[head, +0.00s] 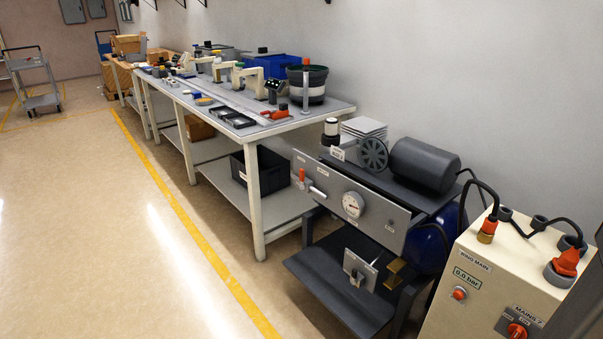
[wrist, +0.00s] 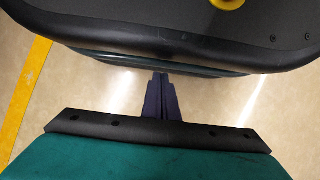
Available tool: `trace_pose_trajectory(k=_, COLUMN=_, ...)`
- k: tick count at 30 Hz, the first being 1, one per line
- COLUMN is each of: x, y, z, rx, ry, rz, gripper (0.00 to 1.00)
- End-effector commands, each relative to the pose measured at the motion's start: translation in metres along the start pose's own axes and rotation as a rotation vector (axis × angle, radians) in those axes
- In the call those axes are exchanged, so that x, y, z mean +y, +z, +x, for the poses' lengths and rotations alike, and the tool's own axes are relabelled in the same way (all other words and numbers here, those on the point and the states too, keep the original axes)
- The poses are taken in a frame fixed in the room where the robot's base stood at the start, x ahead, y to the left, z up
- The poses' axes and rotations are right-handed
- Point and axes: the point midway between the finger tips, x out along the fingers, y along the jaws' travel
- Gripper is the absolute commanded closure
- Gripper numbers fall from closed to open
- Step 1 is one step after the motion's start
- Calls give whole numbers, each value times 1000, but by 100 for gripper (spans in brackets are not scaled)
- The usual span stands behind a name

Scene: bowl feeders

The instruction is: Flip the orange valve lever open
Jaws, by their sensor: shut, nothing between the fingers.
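A small orange lever (head: 301,174) stands upright near the left end of the grey panel (head: 335,200) on the compressor unit in the head view. A silver fitting (head: 317,191) sits just right of it, and a round gauge (head: 353,204) is further right on the same panel. My gripper (wrist: 160,77) shows only in the wrist view, its dark fingers together and empty above the floor. It is not in the head view, and the lever is not in the wrist view, so their distance apart cannot be told.
The compressor has a dark motor (head: 425,164) and a low dark shelf (head: 325,285). A cream cabinet (head: 480,285) with orange knobs stands at the right. A long bench (head: 325,113) with bowl feeders runs along the wall.

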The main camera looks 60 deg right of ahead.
Motion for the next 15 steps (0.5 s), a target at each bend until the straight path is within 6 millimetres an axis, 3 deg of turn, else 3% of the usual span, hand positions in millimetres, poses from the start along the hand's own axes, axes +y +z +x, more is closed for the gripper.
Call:
trace_pose_trajectory(k=10, x=1, y=-1, z=-2, rx=2, ry=-2, rz=4, gripper=100)
trace_pose_trajectory(k=15, x=7, y=-10, z=-16, rx=17, ry=-17, rz=45, gripper=100)
